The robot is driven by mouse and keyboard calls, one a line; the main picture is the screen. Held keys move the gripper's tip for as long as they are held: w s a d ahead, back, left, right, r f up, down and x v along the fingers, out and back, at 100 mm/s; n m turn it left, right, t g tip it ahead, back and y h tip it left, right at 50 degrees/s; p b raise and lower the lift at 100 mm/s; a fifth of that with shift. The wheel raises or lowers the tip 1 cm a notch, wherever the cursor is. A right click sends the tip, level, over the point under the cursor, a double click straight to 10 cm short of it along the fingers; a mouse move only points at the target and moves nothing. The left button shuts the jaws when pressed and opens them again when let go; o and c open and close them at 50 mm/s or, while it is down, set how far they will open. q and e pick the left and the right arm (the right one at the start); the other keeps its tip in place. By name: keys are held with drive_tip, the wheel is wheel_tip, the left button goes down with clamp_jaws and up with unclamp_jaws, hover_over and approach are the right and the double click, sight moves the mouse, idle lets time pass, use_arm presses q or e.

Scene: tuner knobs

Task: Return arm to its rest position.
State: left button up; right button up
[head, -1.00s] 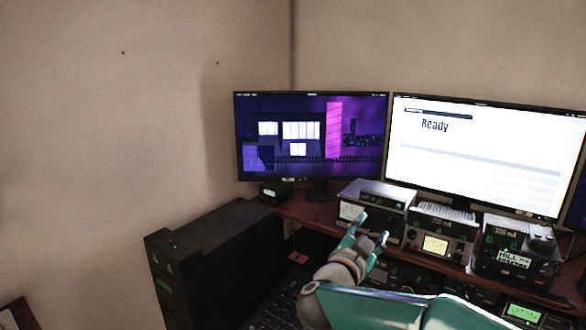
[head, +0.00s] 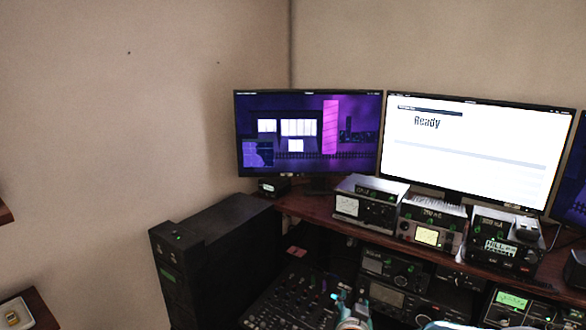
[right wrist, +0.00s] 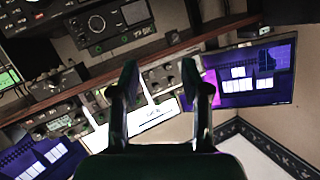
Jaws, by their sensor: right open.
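My right gripper (head: 350,306) shows only at the bottom edge of the head view, low in front of the desk equipment. Most of its arm is below the frame. In the right wrist view its two dark fingers (right wrist: 161,80) stand apart with nothing between them. The tuner units stand on the desk shelf: a left unit (head: 368,203), a middle unit (head: 430,230) with a lit yellow display, and a right unit (head: 503,245). The gripper is apart from them. My left gripper is not in view.
A purple-screen monitor (head: 310,130) and a white monitor reading "Ready" (head: 470,150) stand behind the units. A black tower (head: 215,255) is at left, beside a mixer panel (head: 290,295). More radios (head: 395,270) sit below the shelf (head: 335,222). A small tray (head: 14,313) is at the lower left.

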drive_tip(key=s+f+n+g+y, duration=0.25)
drive_tip(key=s+f, duration=0.45)
drive_tip(key=f, duration=0.4)
drive_tip(key=s+f+n+g+y, duration=0.15)
drive_tip(key=s+f+g, duration=0.25)
drive_tip(key=s+f, duration=0.5)
drive_tip(key=s+a+f+g+y, duration=0.1)
drive_tip(key=s+f+g, duration=0.1)
drive_tip(key=s+f, duration=0.35)
drive_tip(key=s+f+g+y+b, duration=0.1)
drive_tip(key=s+f+g, duration=0.15)
drive_tip(key=s, duration=0.55)
drive_tip(key=s+a+f+g+y, duration=0.1)
drive_tip(key=s+f+g, duration=0.2)
drive_tip(key=s, duration=0.3)
wheel_tip(320, 180, down, 8)
drive_tip(key=b, duration=0.9)
drive_tip(key=shift+f, duration=0.25)
drive_tip(key=shift+w, duration=0.1)
